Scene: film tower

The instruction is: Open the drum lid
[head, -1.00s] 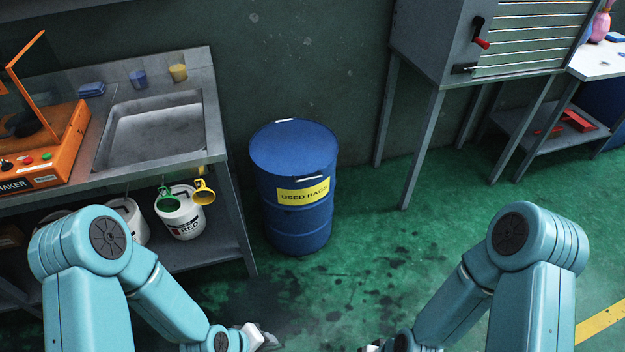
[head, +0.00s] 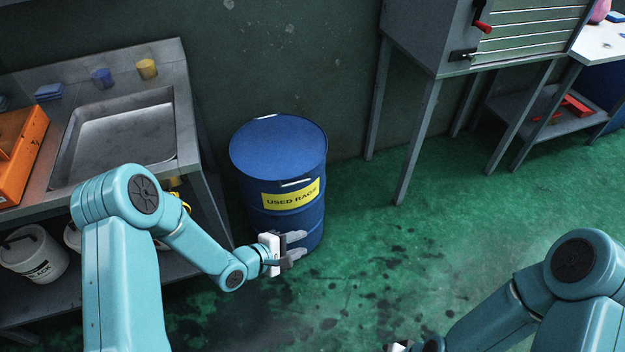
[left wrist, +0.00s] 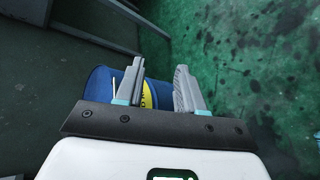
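A blue drum (head: 258,185) with a yellow "USED RAGS" label stands upright on the floor in the head view. Its round blue lid (head: 278,143) is on top and looks closed, with a pale handle strip at the front rim. My left gripper (head: 301,245) is open and empty, in front of the drum's lower part and below the label. In the left wrist view, the drum (left wrist: 98,86) shows behind the spread fingers (left wrist: 160,80). My right gripper (head: 395,346) is barely in view at the bottom edge; its fingers are cut off.
A metal sink bench (head: 186,120) stands left of the drum, with a white bucket (head: 38,262) on its shelf. A grey cabinet on legs (head: 430,45) stands at the back right. The green floor (head: 400,250) right of the drum is clear.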

